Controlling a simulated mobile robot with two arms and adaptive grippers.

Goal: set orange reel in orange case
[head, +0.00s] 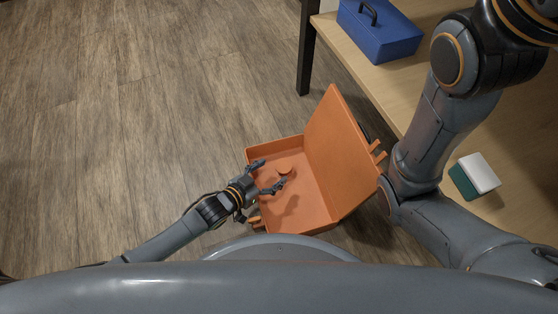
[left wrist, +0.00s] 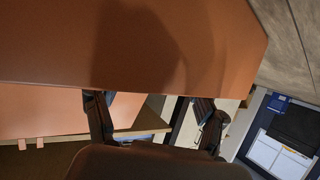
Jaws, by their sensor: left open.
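The orange case (head: 301,207) lies open on the floor in the head view, with its lid (head: 338,150) raised on the right side. My left gripper (head: 272,174) reaches over the case's left wall. In the left wrist view the open fingers (left wrist: 150,101) show below a large orange case surface (left wrist: 60,45); I cannot make out the reel there. My right gripper is out of the picture.
A wooden table (head: 405,95) stands along the right, holding a blue toolbox (head: 381,35) and a green and white block (head: 474,175). Its dark leg (head: 306,55) is behind the case. The wooden floor (head: 120,120) to the left is clear.

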